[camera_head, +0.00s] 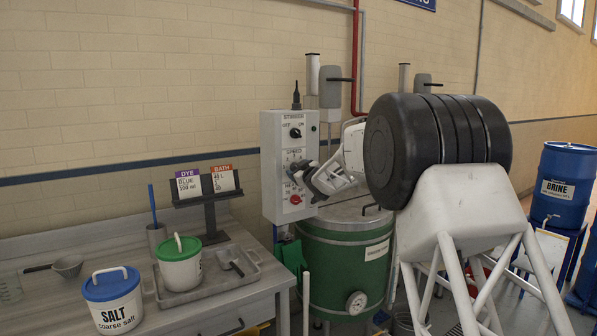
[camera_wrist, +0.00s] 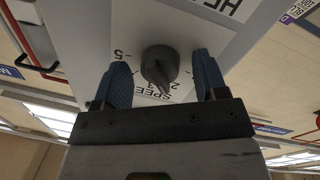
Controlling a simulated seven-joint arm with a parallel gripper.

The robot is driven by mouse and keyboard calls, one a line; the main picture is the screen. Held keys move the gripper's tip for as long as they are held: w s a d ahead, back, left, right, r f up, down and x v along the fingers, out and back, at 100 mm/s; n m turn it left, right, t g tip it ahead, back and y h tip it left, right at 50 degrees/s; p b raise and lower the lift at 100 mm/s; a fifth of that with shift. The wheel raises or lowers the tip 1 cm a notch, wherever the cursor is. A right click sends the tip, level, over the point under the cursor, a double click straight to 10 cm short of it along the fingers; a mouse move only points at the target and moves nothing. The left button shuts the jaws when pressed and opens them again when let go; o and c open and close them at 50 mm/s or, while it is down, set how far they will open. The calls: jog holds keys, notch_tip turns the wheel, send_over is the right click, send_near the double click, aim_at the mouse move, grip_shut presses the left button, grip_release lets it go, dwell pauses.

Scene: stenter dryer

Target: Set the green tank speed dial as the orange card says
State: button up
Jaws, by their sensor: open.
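The speed dial (camera_wrist: 160,66) is a dark round knob on a pale panel, with "SPEED" and numbers printed around it, seen upside down in the wrist view. My gripper (camera_wrist: 162,70) is open, with one blue finger on each side of the dial and a visible gap on both sides. In the head view my gripper (camera_head: 299,174) is at the speed section of the grey control box (camera_head: 272,170) and hides most of the dial. The green tank (camera_head: 335,265) stands below the box. The orange-headed "BATH" card (camera_head: 223,180) is on a black stand; its small lower print is unreadable.
The box also has an off/on stirrer knob (camera_head: 296,133) above and a red knob (camera_head: 296,199) below. A purple-headed "DYE" card (camera_head: 188,186) is beside the orange one. Salt (camera_head: 112,300) and green-lidded (camera_head: 179,265) tubs stand on the bench at left.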

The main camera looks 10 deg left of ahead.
jog(key=shift+c, duration=0.5)
jog(key=c, duration=0.8)
jog(key=shift+r+n, duration=0.1)
jog(key=shift+n, duration=0.4)
jog(key=shift+w+n+y, duration=0.1)
jog(key=shift+n+y, duration=0.2)
jog(key=shift+n, duration=3.3)
jog(key=o, duration=0.9)
